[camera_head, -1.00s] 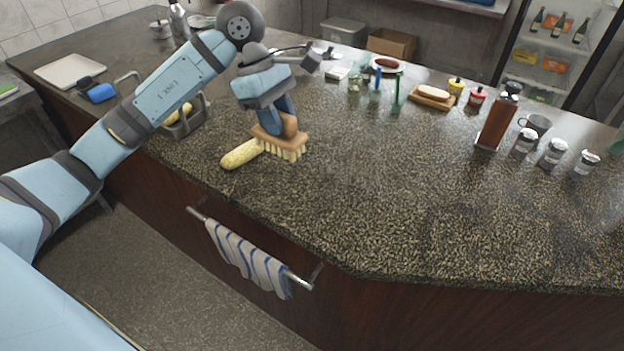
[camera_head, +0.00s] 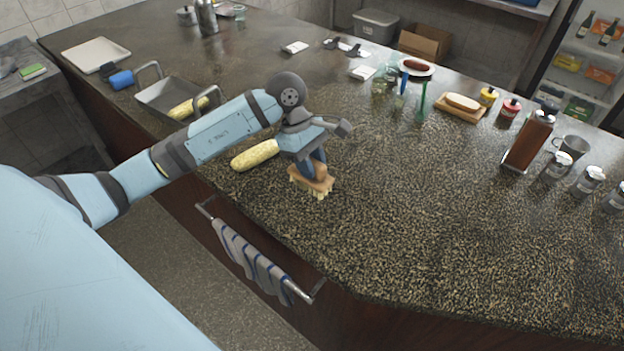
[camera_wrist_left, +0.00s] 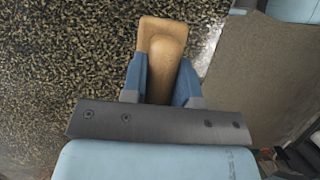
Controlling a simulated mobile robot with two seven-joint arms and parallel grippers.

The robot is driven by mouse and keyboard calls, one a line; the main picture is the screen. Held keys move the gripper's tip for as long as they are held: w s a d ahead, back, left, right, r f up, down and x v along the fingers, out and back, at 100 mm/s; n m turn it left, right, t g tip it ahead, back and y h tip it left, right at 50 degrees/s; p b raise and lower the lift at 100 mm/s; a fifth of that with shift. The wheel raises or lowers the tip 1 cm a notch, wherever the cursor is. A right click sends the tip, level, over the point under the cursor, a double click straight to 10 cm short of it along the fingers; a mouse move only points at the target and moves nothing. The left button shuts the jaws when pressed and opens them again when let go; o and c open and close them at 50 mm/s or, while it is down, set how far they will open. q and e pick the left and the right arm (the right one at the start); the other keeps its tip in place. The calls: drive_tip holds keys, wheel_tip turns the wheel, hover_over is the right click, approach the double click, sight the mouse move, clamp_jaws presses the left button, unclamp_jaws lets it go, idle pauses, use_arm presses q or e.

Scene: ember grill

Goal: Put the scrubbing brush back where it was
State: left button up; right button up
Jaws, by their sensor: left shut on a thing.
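The scrubbing brush (camera_head: 322,186) has a tan wooden body and pale bristles that point down, low over the speckled counter near its front edge. I cannot tell whether the bristles touch the counter. My left gripper (camera_head: 315,168) is shut on its wooden grip from above. In the left wrist view the brush's wooden top (camera_wrist_left: 165,45) shows between the two blue fingers of my left gripper (camera_wrist_left: 162,80). My right gripper is not in view.
A corn cob (camera_head: 255,155) lies just left of the brush. A grey tray (camera_head: 150,97) with another cob is farther left. A striped towel (camera_head: 250,262) hangs on the front rail. The counter (camera_head: 410,225) right of the brush is clear; bottles and jars stand farther right.

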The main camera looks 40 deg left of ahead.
sight(312, 183)
use_arm(q)
drive_tip(key=shift+f, duration=0.8)
wheel_tip(312, 183, down, 4)
drive_tip(key=shift+p, duration=0.35)
drive_tip(key=shift+f, duration=0.2)
drive_tip(key=shift+f+b, duration=0.2)
drive_tip(key=shift+b, duration=0.1)
drive_tip(key=o, duration=0.9)
drive_tip(key=shift+r, duration=0.1)
